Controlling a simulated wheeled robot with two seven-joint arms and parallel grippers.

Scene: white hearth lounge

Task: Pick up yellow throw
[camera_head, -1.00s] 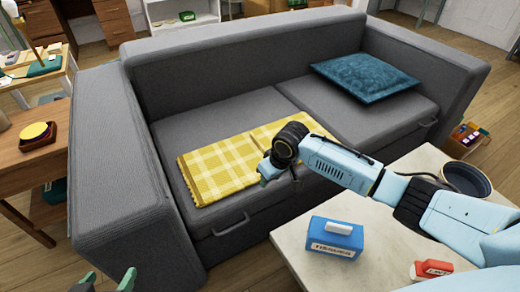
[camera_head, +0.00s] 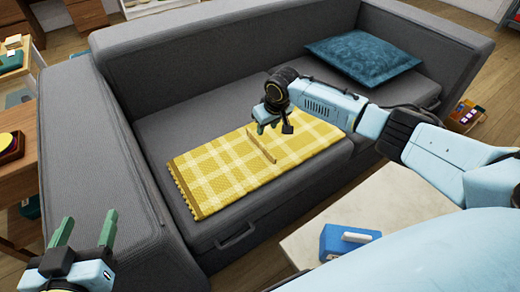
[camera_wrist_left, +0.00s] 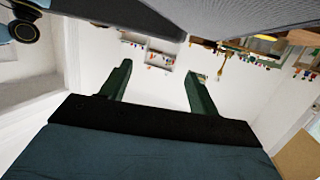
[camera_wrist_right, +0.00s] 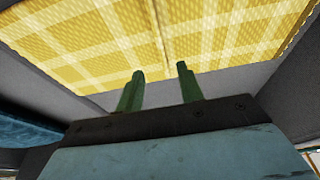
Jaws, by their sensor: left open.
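The yellow throw (camera_head: 225,170), a plaid cloth with white lines, lies flat and folded on the grey sofa seat. A narrow raised tan strip (camera_head: 262,144) stands on its middle. My right gripper (camera_head: 273,124) is above the throw's back right part, apart from it. In the right wrist view the throw (camera_wrist_right: 215,40) fills the top, beyond two parted, empty green fingers (camera_wrist_right: 159,75). My left gripper (camera_head: 87,230) is open and empty at the lower left, by the sofa's left arm, away from the throw. The left wrist view shows its spread fingers (camera_wrist_left: 160,78).
The grey sofa (camera_head: 200,70) has high arms and a back around the seat. A teal cushion (camera_head: 362,58) rests at its right end. A pale table (camera_head: 310,242) with a blue box (camera_head: 345,240) stands in front. A wooden desk (camera_head: 20,165) is at the left.

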